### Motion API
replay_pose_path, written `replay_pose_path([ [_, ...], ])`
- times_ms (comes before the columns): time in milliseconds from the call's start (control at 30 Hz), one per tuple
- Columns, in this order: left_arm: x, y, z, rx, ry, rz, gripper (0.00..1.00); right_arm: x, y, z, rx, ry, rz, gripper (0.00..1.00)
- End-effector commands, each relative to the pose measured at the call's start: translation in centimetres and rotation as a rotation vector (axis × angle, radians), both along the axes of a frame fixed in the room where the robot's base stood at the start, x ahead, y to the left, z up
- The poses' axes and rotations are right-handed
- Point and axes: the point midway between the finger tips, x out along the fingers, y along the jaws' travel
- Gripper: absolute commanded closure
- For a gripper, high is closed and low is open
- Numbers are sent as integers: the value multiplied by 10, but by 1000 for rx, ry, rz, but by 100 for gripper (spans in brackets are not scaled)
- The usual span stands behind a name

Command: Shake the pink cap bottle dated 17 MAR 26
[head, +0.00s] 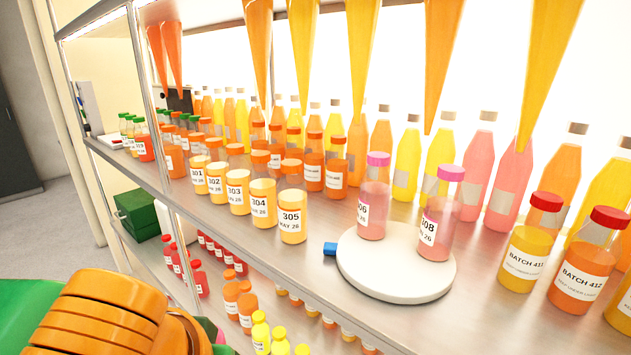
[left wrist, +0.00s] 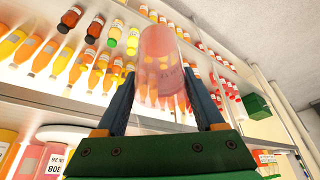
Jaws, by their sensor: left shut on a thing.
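My left gripper (left wrist: 162,112) is shut on a translucent pink bottle (left wrist: 160,60) in the left wrist view. The bottle stands out between the two dark fingers, against the shelf behind; its date and cap cannot be made out. In the head view only my left arm shows at the lower left. Two pink cap bottles stand upright on a white round plate: one (head: 374,200) with a label ending in 06, and one (head: 440,222) marked 308. Their dates are partly turned away. My right gripper is not in view.
The white round plate (head: 395,288) with a blue tab sits at the shelf's front edge. Orange cap bottles (head: 264,200) line its left, red cap bottles (head: 528,255) its right. Piping bags (head: 350,40) hang above. A lower shelf holds more bottles. A green box (head: 137,212) stands at left.

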Motion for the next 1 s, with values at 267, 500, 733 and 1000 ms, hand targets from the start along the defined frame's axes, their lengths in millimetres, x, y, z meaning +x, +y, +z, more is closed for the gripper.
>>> replay_pose_path([
  [267,-1,0,0,-5,1,22,100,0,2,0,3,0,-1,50],
  [500,-8,-9,0,4,-2,-2,100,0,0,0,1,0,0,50],
  [733,38,49,0,-2,1,15,100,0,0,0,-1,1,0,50],
  [1000,38,49,0,-2,1,16,100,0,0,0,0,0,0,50],
])
